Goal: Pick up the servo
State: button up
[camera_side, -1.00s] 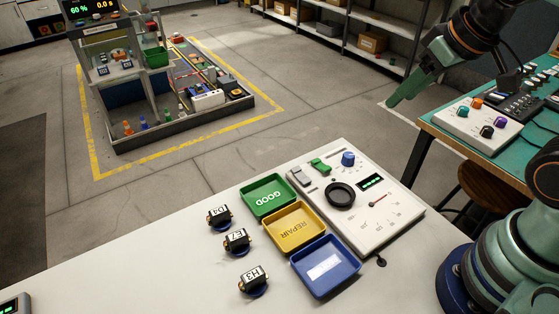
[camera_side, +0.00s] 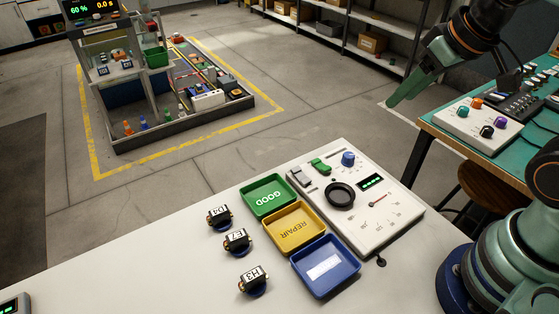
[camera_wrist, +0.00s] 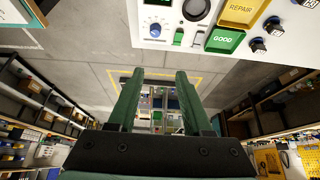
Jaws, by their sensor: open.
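Three small black servos stand in a row on the white table, left of the trays in the side view. They are labelled D4 (camera_side: 219,217), E7 (camera_side: 237,241) and H3 (camera_side: 253,281). In the wrist view servos show at the top right, one of them near the green tray (camera_wrist: 257,46). My gripper (camera_side: 398,96) is raised at the upper right of the side view, far from the servos. In the wrist view its two green fingers (camera_wrist: 156,78) are apart with nothing between them.
Green GOOD (camera_side: 250,209), yellow REPAIR (camera_side: 274,232) and blue (camera_side: 304,283) trays line up right of the servos. A white test panel (camera_side: 397,222) with knob, socket and dial stands beside them. A teal bench (camera_side: 452,129) is at right.

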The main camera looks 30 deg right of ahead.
jog(key=shift+o, duration=0.8)
jog(key=m+g, duration=0.6)
jog(key=m, duration=1.2)
send_over(252, 275)
notch_tip(252, 275, down, 12)
notch_tip(252, 275, down, 12)
jog(key=shift+f, duration=0.1)
